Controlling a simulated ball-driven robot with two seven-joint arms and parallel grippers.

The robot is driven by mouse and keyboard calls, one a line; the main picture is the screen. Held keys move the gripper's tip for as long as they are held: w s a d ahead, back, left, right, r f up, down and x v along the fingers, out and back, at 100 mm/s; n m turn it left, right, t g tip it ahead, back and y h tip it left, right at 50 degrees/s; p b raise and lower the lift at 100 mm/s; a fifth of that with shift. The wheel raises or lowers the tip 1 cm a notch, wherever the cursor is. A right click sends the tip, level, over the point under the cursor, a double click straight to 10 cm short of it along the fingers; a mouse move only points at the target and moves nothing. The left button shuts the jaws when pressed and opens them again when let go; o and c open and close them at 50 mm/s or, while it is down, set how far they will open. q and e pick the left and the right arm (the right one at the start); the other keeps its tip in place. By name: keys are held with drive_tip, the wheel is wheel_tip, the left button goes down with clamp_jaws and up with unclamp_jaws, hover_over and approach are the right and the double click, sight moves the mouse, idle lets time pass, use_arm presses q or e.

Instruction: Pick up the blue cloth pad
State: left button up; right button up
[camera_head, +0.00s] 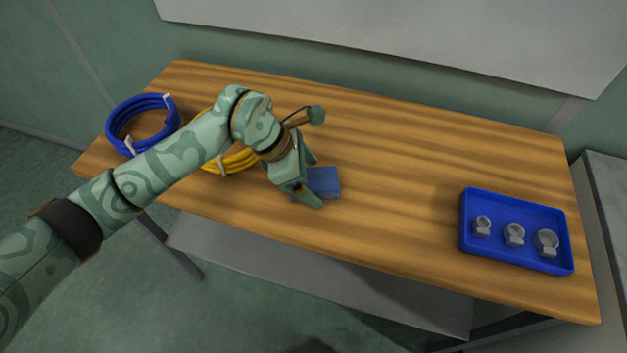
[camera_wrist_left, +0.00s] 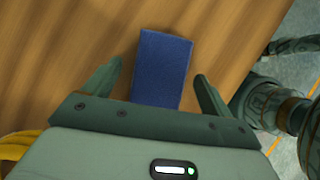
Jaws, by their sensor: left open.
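The blue cloth pad (camera_head: 324,181) lies flat on the wooden table, left of the table's middle. My left gripper (camera_head: 316,183) is low over the table at the pad, and its hand hides the pad's left part in the head view. In the left wrist view the blue cloth pad (camera_wrist_left: 162,62) lies between the two spread fingers of my left gripper (camera_wrist_left: 159,78), with a gap on each side. Its near end is hidden behind the gripper body. The left gripper is open and holds nothing. My right gripper is not in view.
On the wooden table (camera_head: 420,150), a blue coiled hose (camera_head: 112,127) lies at the far left and a yellow coil (camera_head: 236,161) sits partly behind my left arm. A blue tray (camera_head: 500,257) with 3 grey clamps (camera_head: 514,235) stands at the right. The table between pad and tray is clear.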

use_arm(q)
drive_tip(key=shift+f, duration=0.2)
idle(0.3)
drive_tip(key=c, duration=1.2)
drive_tip(key=shift+o, duration=0.2)
drive_tip(key=shift+r, duration=0.1)
